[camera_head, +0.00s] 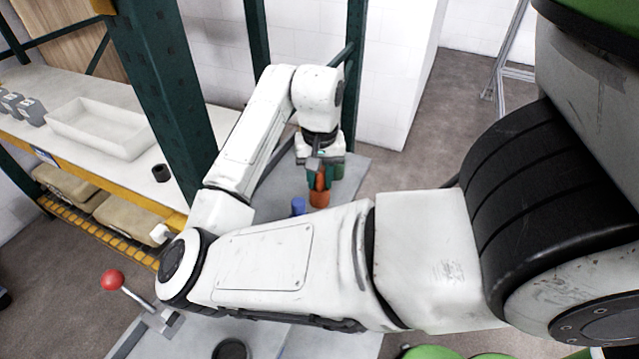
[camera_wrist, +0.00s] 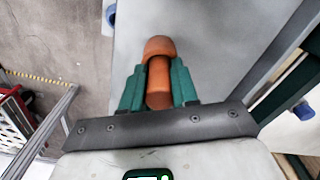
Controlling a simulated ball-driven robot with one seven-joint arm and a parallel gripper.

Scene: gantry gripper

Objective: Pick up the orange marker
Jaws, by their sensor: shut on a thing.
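The orange marker (camera_head: 319,182) is a slim upright cylinder with a wider orange part (camera_head: 320,199) at its lower end. In the wrist view, the marker (camera_wrist: 158,82) lies between my two green fingers, and the wider orange part (camera_wrist: 159,47) shows beyond the fingertips. My gripper (camera_head: 318,172) points down over the grey table, shut on the marker. It also shows in the wrist view (camera_wrist: 157,75), with a finger on each side of the marker. I cannot tell whether the wide part touches the table.
A blue cylinder (camera_head: 298,206) stands on the grey table (camera_head: 357,170) left of the marker, and a green one (camera_head: 338,172) stands just behind it. A dark green post (camera_head: 165,85) rises at left, beside a shelf with a white tray (camera_head: 100,128). A red-knobbed lever (camera_head: 113,280) stands at front left.

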